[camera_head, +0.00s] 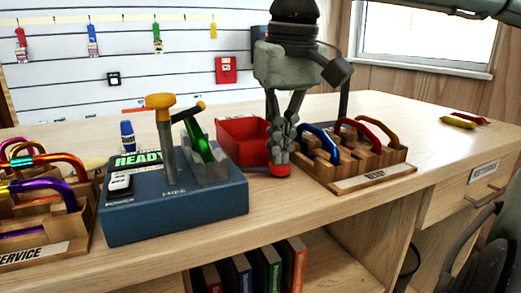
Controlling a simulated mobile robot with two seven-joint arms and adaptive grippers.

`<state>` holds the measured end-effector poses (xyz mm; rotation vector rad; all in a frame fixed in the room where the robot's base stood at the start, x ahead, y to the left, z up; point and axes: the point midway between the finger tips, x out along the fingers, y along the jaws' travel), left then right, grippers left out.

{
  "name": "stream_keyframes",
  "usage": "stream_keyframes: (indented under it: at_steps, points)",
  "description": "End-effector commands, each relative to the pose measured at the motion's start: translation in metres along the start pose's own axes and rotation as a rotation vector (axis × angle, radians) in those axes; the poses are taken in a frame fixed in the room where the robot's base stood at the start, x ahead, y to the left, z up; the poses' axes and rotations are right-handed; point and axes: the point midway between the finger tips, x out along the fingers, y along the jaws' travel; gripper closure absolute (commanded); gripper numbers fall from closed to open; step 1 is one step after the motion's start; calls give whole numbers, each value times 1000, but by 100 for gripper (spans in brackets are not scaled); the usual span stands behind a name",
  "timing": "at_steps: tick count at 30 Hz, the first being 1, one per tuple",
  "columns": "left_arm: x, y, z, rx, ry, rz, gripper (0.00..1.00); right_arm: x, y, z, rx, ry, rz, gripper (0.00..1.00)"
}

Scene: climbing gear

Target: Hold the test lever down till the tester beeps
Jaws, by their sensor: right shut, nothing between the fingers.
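The blue tester (175,213) stands on the bench at the left, its green screen (137,159) reading READY. Its test lever (164,140), a grey shaft with a yellow knob, stands upright. A green carabiner (199,143) sits in the grey holder beside it, which has a smaller yellow-tipped handle (188,112). My right gripper (279,158) points down, shut and empty, to the right of the tester and apart from the lever. A red piece shows at its lower end. My left gripper is not in view.
A red bin (239,130) stands behind, between tester and gripper. A wooden rack (372,176) with blue, red and orange carabiners is close right of the gripper. Another rack marked SERVICE (40,254) is left of the tester.

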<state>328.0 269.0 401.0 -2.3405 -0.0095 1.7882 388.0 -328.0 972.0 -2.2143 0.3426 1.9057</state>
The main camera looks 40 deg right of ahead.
Motion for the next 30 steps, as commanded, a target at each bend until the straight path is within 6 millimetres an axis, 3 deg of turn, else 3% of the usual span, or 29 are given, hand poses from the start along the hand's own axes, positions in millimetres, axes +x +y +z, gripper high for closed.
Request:
stream_keyframes:
  at_steps: [10, 30]
  points:
    - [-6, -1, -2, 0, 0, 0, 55, -6, 0, -1, 0, 0, 0, 100]
    - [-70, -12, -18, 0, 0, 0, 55, -73, 0, -11, 0, 0, 0, 100]
